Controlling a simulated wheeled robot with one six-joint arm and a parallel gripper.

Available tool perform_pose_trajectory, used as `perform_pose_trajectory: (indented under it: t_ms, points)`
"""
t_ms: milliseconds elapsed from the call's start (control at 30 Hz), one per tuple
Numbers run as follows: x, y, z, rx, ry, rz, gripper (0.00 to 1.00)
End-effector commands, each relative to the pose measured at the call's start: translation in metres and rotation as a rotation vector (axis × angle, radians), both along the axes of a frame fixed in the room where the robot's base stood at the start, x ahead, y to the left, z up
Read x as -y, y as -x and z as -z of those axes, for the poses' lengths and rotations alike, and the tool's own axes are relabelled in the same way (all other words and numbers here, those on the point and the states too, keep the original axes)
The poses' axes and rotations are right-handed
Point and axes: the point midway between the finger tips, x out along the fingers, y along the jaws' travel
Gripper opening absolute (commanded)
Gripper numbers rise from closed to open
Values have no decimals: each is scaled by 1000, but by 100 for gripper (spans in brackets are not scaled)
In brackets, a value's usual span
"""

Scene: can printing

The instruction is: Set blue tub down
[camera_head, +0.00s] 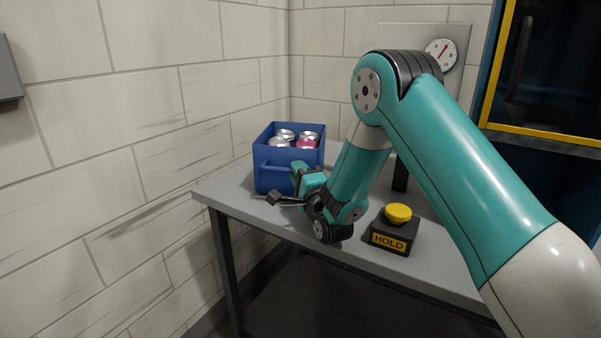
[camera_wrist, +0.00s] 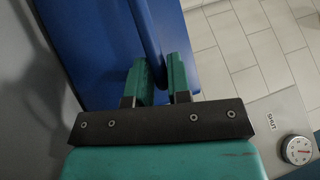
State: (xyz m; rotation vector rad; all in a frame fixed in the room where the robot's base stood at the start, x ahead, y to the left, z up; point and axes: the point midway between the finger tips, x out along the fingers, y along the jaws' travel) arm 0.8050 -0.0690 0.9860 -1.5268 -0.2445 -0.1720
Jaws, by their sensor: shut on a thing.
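The blue tub (camera_head: 272,168) stands upright at the left end of a grey table in the head view, with several cans (camera_head: 298,138) inside, one of them pink. My gripper (camera_head: 293,176) is at the front of the tub, by its handle bar. In the wrist view my gripper (camera_wrist: 160,75) has its two teal fingers on either side of the blue handle (camera_wrist: 148,45) of the tub, shut on it. The tub's underside is at the table top; I cannot tell whether it fully rests there.
The grey table (camera_head: 235,199) has a yellow HOLD button (camera_head: 397,214) on a black box to the right of my wrist. A tiled wall (camera_head: 150,110) is close behind and left. A dial gauge (camera_head: 440,53) hangs on a panel at the back.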

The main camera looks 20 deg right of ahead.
Motion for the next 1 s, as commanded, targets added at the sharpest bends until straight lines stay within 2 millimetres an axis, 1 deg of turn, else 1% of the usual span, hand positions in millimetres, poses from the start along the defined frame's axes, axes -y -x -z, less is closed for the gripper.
perform_pose_trajectory:
  t_ms: [33, 200, 367, 400, 500, 767, 867, 967, 1000]
  points:
    - [0, 0, -2, 8, 1, 0, 0]
    - [0, 0, -2, 8, 1, 2, 0]
    - [1, 0, 2, 8, 0, 1, 0]
    - [1, 0, 3, 0, 0, 1, 23]
    - [1, 0, 3, 0, -1, 2, 44]
    - [1, 0, 3, -1, 0, 2, 44]
    - [1, 0, -2, -1, 0, 2, 44]
    - [1, 13, 6, -4, 1, 2, 44]
    - [2, 20, 9, -5, 1, 2, 44]
